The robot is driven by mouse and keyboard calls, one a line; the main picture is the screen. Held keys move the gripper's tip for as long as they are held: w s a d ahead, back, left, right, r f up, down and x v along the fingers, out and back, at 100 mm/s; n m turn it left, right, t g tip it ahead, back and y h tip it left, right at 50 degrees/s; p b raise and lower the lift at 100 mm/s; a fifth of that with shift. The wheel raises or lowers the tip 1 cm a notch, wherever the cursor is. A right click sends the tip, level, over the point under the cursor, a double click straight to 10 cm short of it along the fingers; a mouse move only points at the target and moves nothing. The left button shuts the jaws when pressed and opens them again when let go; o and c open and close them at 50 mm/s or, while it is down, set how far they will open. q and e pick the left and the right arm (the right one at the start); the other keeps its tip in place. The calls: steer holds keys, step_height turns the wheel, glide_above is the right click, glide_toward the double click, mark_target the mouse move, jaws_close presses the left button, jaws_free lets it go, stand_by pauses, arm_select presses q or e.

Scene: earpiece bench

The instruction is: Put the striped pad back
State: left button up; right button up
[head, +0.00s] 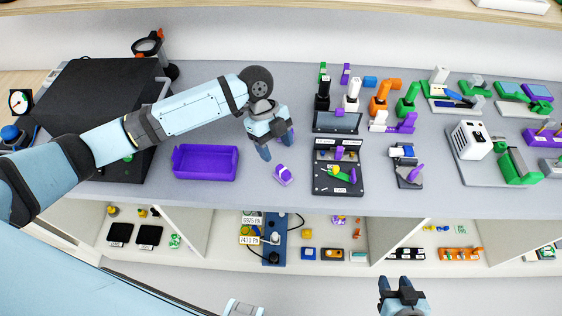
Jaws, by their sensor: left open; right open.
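A small purple pad with a white stripe (283,174) lies on the grey bench, right of the purple tray and left of the black fixture. I take it for the striped pad. My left gripper (278,150) is open, with its fingers pointing down just behind the pad. Something purple shows by its right finger, partly hidden, and I cannot tell what it is. My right gripper (395,283) is open and empty, in front of the bench at the bottom of the view.
A purple tray (206,177) stands empty on the left. A black fixture (338,187) with a green and a purple part stands to the right. A large black box (92,95) fills the bench's left end. Several coloured tools and fixtures crowd the right. Lower shelves hold small parts.

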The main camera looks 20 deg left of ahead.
arm_select(q)
steer(key=shift+v, duration=2.1)
